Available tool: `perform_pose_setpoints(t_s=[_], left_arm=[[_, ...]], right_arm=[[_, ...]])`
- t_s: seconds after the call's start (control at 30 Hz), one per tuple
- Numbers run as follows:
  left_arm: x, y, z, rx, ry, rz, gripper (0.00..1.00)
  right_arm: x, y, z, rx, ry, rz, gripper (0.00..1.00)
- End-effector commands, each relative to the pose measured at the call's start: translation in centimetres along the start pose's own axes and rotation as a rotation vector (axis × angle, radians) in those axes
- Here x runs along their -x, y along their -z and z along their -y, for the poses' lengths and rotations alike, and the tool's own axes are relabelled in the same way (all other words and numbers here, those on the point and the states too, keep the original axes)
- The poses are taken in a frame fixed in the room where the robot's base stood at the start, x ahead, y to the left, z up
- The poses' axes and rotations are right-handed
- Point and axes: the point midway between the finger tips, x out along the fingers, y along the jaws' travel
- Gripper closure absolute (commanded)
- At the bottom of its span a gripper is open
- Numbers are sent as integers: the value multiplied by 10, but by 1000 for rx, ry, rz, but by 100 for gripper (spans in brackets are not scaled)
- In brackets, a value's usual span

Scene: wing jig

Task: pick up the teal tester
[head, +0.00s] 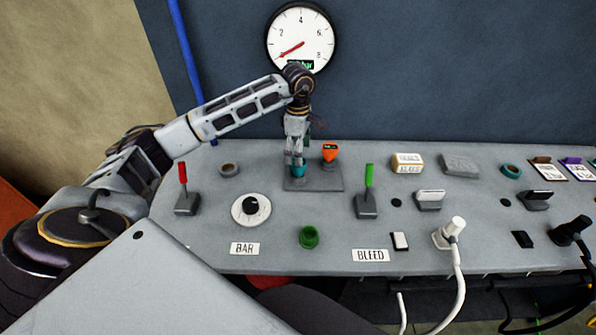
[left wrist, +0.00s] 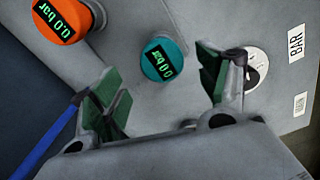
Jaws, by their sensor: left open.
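The teal tester (head: 298,171) stands on a grey block on the panel in the head view, partly hidden by my left gripper (head: 296,156). In the left wrist view the teal tester (left wrist: 165,60) shows its round face with a green digital reading. It lies between and beyond the two green-padded fingers of my left gripper (left wrist: 160,80). The fingers are spread apart and I see a gap on both sides of the tester. My right gripper is in neither view.
An orange tester (head: 330,152) stands on the same block (head: 325,184), just right of the teal one. A red-handled lever (head: 184,190), a green-handled lever (head: 368,190) and a black-and-white dial (head: 251,209) stand nearby. A round gauge (head: 300,38) hangs on the wall behind.

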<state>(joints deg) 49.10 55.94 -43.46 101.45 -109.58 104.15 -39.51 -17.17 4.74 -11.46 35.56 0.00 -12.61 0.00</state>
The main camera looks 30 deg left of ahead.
Motion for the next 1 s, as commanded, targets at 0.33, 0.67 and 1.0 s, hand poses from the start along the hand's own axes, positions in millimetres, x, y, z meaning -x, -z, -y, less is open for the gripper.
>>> perform_pose_setpoints(t_s=[0.33, 0.67, 1.0], left_arm=[[-24, -2, 3, -1, 4, -1, 25], [-49, -2, 3, -1, 2, 0, 25], [-50, -2, 3, -1, 1, 0, 25]], right_arm=[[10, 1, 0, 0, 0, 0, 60], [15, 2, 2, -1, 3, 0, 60], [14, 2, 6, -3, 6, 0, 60]])
